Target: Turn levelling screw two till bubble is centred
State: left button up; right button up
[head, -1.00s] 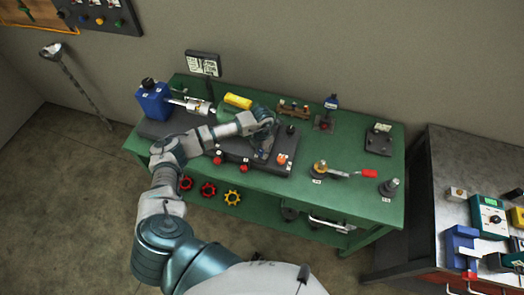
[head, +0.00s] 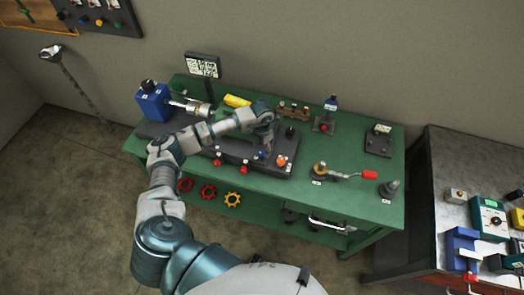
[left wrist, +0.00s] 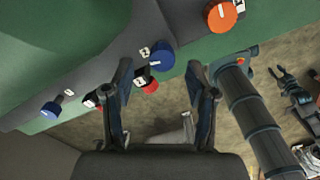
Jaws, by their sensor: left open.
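My left gripper (head: 264,147) hangs above the dark base plate (head: 190,150) on the green bench. In the left wrist view the gripper (left wrist: 160,72) is open, with nothing between its fingers. A blue knob (left wrist: 161,56) with a white mark lies beyond the fingertips, and a red knob (left wrist: 151,87) shows between the fingers. An orange knob (left wrist: 221,15) is at the upper right and another blue knob (left wrist: 51,109) at the left. The small number labels are too small to read, so I cannot tell which is screw two. I cannot make out the bubble. My right gripper is not in view.
A blue box (head: 154,103) stands at the bench's left end. A yellow cylinder (head: 237,100) lies behind my arm. A red-handled lever (head: 345,174) and a dark post (head: 389,188) are at the right. Red and yellow handwheels (head: 232,199) show at the bench's front. A grey cabinet (head: 440,160) stands at the right.

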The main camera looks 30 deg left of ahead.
aim_at(262, 152)
pick_arm(q)
notch_tip(262, 152, up, 9)
jog(key=shift+w+a+f, duration=0.1)
jog(key=shift+f, duration=0.05)
dwell(0.4)
